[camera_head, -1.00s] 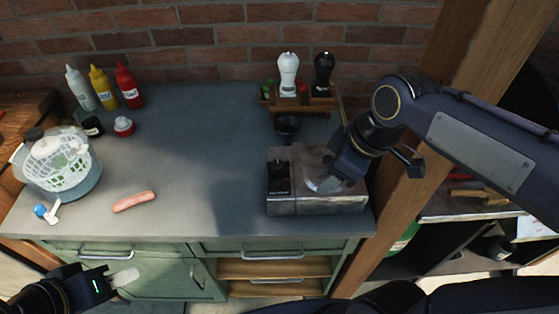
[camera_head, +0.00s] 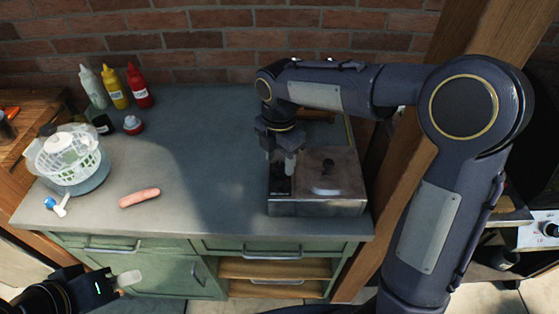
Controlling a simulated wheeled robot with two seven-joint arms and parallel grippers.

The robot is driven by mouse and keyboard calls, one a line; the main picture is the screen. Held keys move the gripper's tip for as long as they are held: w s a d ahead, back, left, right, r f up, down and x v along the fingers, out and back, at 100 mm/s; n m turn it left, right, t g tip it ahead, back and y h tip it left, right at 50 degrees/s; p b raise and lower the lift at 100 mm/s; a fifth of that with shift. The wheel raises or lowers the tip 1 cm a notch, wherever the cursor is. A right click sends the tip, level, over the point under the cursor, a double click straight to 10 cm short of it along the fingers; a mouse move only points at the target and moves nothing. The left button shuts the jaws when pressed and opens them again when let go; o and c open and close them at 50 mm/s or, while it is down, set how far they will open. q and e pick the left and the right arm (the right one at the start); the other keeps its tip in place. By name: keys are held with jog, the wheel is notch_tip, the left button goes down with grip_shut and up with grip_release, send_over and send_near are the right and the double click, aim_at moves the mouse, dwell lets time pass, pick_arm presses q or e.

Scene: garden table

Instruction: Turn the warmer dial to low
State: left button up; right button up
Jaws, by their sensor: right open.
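The warmer (camera_head: 340,207) is a metal box with a lidded top at the right front of the counter. Its black control panel (camera_head: 280,187) is at the left end; the dial there is too dark and too covered to read its setting. My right gripper (camera_head: 280,166) points down over this panel, open, with its fingers apart at the panel's back part. I cannot tell whether they touch the dial. My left gripper (camera_head: 122,283) is low at the left, in front of the cabinet and away from the warmer; its jaw opening is unclear.
A salad spinner (camera_head: 68,158), a sausage (camera_head: 139,197) and a blue-and-white item (camera_head: 58,206) are on the left of the counter (camera_head: 195,140). Squeeze bottles (camera_head: 115,88) stand behind. A wooden post (camera_head: 390,180) rises right of the warmer. The counter's middle is clear.

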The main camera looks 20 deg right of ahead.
jog(key=shift+f, duration=0.8)
jog(key=c, duration=1)
jog(key=shift+o, duration=0.2)
jog(key=shift+m, duration=0.4)
jog(key=m, duration=0.4)
jog(key=shift+m, duration=0.4)
jog(key=m, duration=0.5)
jog(key=shift+m, duration=0.4)
